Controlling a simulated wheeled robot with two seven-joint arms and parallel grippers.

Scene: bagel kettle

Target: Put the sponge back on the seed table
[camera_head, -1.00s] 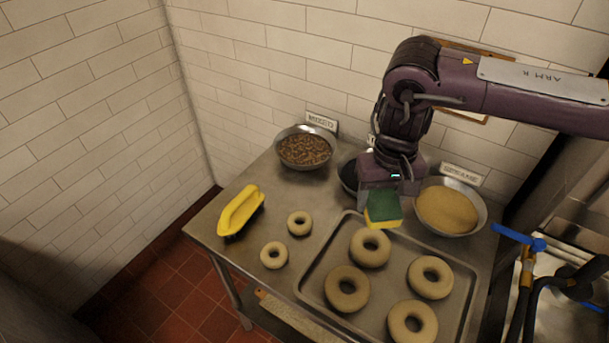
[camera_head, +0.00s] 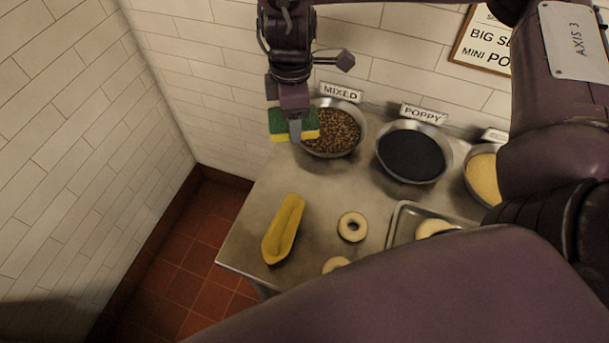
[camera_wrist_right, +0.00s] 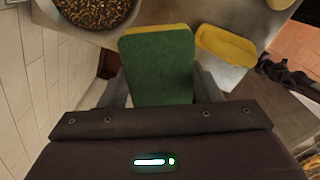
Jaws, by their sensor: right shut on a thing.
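The sponge (camera_head: 284,124), green on top and yellow below, is in my right gripper (camera_head: 286,116), at the left side of the bowl of mixed seeds (camera_head: 343,130). It appears held up near the table's back left corner. I cannot tell its exact height over the steel seed table (camera_head: 262,200). In the right wrist view the sponge's green face (camera_wrist_right: 160,68) fills the space between the fingers, with a yellow edge at the top. My left gripper is not seen in the head view.
A yellow scoop-like thing (camera_head: 284,228) lies at the table's left front. A bagel ring (camera_head: 352,227) lies right of it. A poppy bowl (camera_head: 411,153) and a tan seed bowl (camera_head: 482,178) stand along the back. A tray (camera_head: 401,222) is partly hidden by my arm.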

